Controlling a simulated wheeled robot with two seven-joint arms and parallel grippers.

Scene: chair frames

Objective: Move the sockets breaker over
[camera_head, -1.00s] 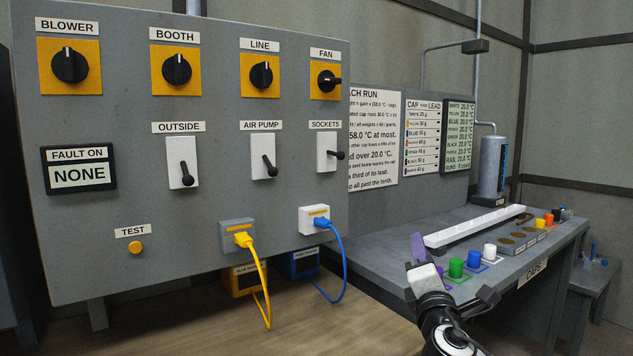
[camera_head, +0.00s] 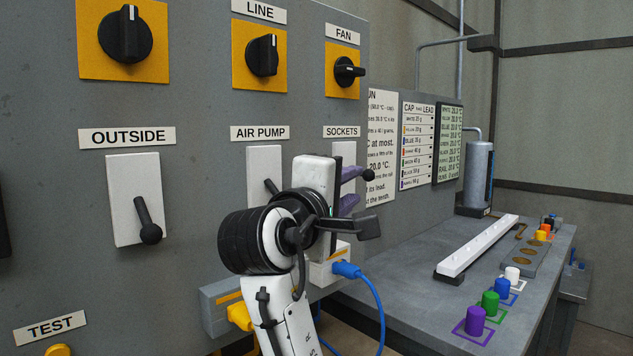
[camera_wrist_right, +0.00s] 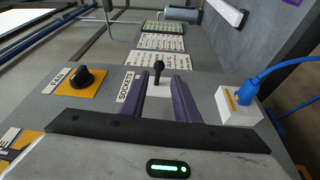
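The sockets breaker is a white plate (camera_head: 344,152) with a black lever (camera_head: 369,174), under the SOCKETS label on the grey panel. Its lever sticks out from the panel. My right gripper (camera_head: 354,188) is in front of the breaker and hides much of its plate. The right wrist view shows two purple fingers apart, with the black lever (camera_wrist_right: 158,70) between and just beyond their tips. The fingers do not appear closed on it; whether either touches it I cannot tell. My left gripper is not in view.
The air pump breaker (camera_head: 264,168) is just left, partly behind my right wrist. The outside breaker (camera_head: 134,200) has its lever down. A blue plug and cable (camera_head: 348,270) are below, and the fan knob (camera_head: 347,72) above. A bench with coloured caps (camera_head: 475,320) stands right.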

